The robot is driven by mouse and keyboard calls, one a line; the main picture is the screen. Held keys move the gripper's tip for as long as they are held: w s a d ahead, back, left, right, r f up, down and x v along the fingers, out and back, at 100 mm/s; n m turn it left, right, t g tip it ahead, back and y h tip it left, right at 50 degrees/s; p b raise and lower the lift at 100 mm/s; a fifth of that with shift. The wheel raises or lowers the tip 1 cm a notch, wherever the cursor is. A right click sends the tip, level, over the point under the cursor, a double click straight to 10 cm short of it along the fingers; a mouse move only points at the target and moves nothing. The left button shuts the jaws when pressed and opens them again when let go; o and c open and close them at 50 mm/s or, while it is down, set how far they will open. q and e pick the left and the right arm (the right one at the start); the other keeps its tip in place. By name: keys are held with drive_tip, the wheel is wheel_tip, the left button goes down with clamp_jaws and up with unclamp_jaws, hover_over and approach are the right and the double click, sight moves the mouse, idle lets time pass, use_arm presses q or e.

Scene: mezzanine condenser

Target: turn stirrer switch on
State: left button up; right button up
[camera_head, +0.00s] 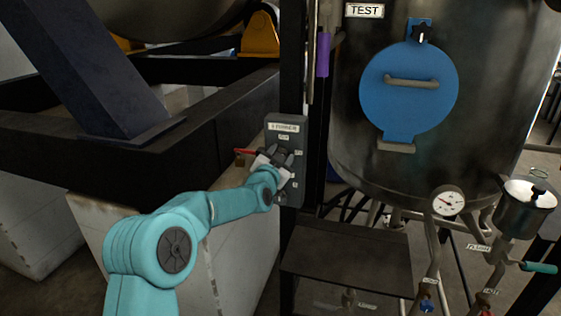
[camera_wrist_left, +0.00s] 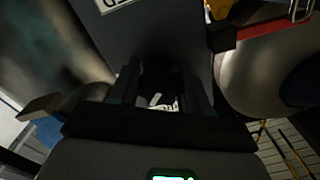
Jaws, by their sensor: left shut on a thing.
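The stirrer switch box (camera_head: 290,192) is a grey upright panel on a dark post, with a white label reading STIRRER (camera_head: 284,127) near its top. My left gripper (camera_head: 282,160) is at the middle of the box front, below the label. In the left wrist view the box (camera_wrist_left: 150,38) fills the upper middle. There, the gripper's dark fingers (camera_wrist_left: 162,92) are shut on a dark knob (camera_wrist_left: 160,78) on the box. A small white mark shows by the knob. The knob is mostly hidden by the gripper in the head view, and its setting cannot be read.
A red bar (camera_head: 244,152) sticks out left of the box; it also shows in the wrist view (camera_wrist_left: 270,28). A large metal tank (camera_head: 480,110) with a blue round hatch (camera_head: 408,105) stands right. A dark step (camera_head: 345,255) lies below. A dark beam frame is at left.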

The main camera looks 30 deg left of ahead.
use_arm(q)
drive_tip(key=m, duration=0.4)
drive_tip(key=shift+f+m, duration=0.3)
drive_tip(key=shift+m, duration=2.3)
drive_tip(key=o, duration=1.1)
drive_tip(key=shift+c, duration=0.2)
drive_tip(key=shift+s+a+r, duration=0.1)
drive_tip(key=shift+a+r, duration=0.05)
